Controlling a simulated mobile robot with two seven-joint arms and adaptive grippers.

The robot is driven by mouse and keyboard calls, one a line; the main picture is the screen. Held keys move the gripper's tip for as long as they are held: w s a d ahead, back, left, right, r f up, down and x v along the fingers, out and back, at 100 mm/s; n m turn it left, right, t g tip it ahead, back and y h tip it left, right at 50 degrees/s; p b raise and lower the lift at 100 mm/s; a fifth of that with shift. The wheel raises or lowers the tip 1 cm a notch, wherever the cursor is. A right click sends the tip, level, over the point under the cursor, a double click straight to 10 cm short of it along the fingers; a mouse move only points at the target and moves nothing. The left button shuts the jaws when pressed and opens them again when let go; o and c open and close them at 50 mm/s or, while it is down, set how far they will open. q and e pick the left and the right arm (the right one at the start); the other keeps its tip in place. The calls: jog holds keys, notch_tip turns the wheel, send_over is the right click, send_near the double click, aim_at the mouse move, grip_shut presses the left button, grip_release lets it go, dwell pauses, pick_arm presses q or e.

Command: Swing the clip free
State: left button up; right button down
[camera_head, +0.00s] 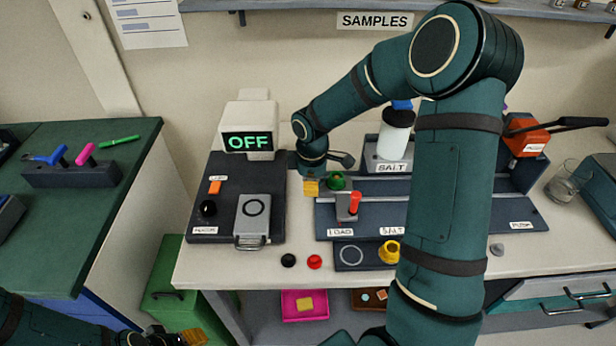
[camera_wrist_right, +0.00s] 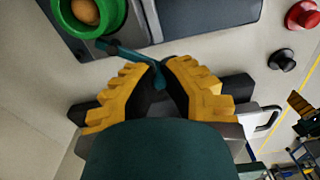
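My right gripper (camera_head: 311,187) points down just left of the green cup (camera_head: 337,181) on the load platform. In the right wrist view, the green cup (camera_wrist_right: 88,14) holds a brownish round thing. A thin teal bar, which looks like the clip (camera_wrist_right: 127,52), runs from beside the cup to between the yellow fingertips of my right gripper (camera_wrist_right: 163,68). The fingertips are nearly together with the bar's end between them. The clip is too small to make out in the head view. My left gripper (camera_head: 190,338) is low at the bottom left, partly cut off, its opening unclear.
A grey block with a red handle (camera_head: 355,202) is right beside the green cup. A black panel with a grey latch box (camera_head: 252,219) lies left, below an OFF display (camera_head: 250,141). A black knob (camera_head: 288,260) and red knob (camera_head: 314,262) stand at the bench's front.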

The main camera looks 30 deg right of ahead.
jog(key=n+p, duration=0.1)
jog(key=s+n+p, duration=0.1)
jog(key=n, duration=0.1)
jog(key=d+n+p, duration=0.1)
jog(key=shift+s+r, duration=0.1)
jog(key=shift+s, duration=0.2)
pick_arm(q)
jog(key=shift+t, duration=0.3)
jog(key=shift+w+a+r+p, duration=0.1)
jog(key=shift+w+r+p, duration=0.2)
jog(key=shift+r, duration=0.6)
jog(key=shift+w+r+p, duration=0.25)
jog(key=shift+r+p, duration=0.05)
jog(key=shift+r, duration=0.55)
jog(key=shift+w+a+r+p, duration=0.1)
jog(key=shift+w+r+p, duration=0.2)
jog(key=shift+r, duration=0.6)
pick_arm(e)
jog(key=shift+s+d+n, duration=0.2)
jog(key=shift+n, duration=0.55)
jog(key=shift+s+d+n, duration=0.15)
jog(key=shift+d+n, duration=0.05)
jog(key=shift+n, duration=0.55)
jog(key=c, duration=1)
grip_release()
notch_tip(320, 180, up, 12)
